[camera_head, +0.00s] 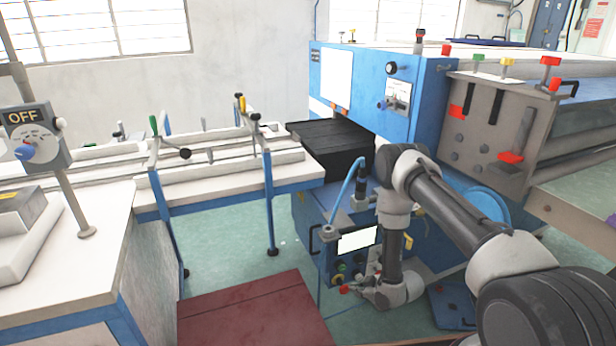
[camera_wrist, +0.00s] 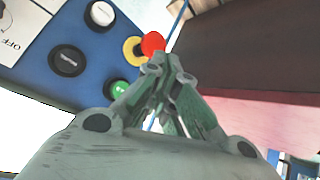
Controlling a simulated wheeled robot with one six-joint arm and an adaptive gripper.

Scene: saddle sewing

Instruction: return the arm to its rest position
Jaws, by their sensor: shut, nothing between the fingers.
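My gripper (camera_wrist: 166,62) is shut with nothing between its fingers. In the wrist view its fingertips overlap the edge of a red button (camera_wrist: 152,43) on a yellow base; I cannot tell whether they touch it. In the head view my arm reaches forward and bends down, and the gripper end is low in front of the blue machine's control panel (camera_head: 340,278). The fingertips are too small there to make out clearly.
The blue machine (camera_head: 365,85) stands close behind my arm, with a dark conveyor (camera_head: 330,138) on its left. A blue hose (camera_head: 345,185) runs down near the arm. White rail tables (camera_head: 70,240) stand left. A dark red platform (camera_head: 250,312) lies low at the front.

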